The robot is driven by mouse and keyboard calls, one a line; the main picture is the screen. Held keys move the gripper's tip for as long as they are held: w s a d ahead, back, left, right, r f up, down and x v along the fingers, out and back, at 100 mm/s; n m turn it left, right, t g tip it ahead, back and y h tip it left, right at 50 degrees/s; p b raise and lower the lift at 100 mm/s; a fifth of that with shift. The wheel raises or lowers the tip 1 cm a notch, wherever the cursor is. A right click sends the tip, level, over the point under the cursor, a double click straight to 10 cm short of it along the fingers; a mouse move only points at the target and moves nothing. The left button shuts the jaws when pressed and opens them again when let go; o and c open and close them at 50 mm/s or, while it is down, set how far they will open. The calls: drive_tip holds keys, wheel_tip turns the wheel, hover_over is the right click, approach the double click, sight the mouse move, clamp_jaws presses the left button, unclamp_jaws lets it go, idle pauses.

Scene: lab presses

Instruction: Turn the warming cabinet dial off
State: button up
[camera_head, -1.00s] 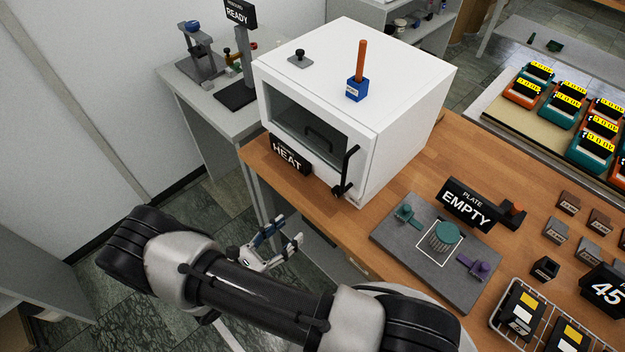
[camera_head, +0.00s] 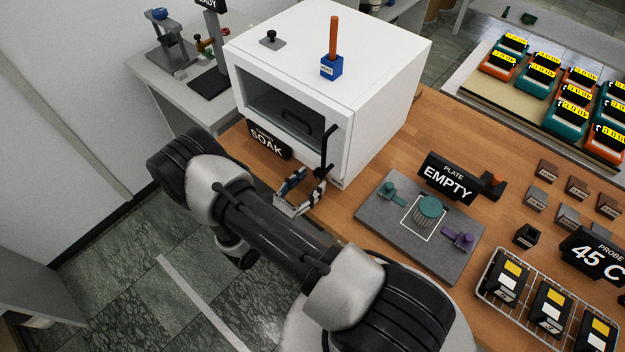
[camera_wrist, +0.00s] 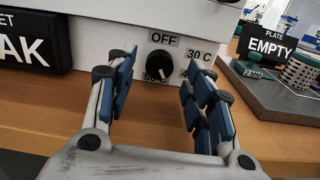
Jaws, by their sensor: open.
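The white warming cabinet (camera_head: 375,110) stands on the wooden bench, with a dark window and a black handle (camera_head: 328,150) on its front. Its black dial (camera_wrist: 160,65) shows in the wrist view, low on the front, with "OFF" above it and "30 C" to the right.
A black sign reading "SOAK" (camera_head: 268,142) stands left of the dial. A grey plate (camera_head: 385,222) with a teal ribbed piece and an "EMPTY" sign (camera_head: 450,178) lies to the right. A blue block with an orange rod (camera_head: 332,66) stands on the cabinet.

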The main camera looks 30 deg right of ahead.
drive_tip(key=shift+x, duration=0.95)
drive_tip(key=shift+c, duration=0.2)
drive_tip(key=c, duration=1)
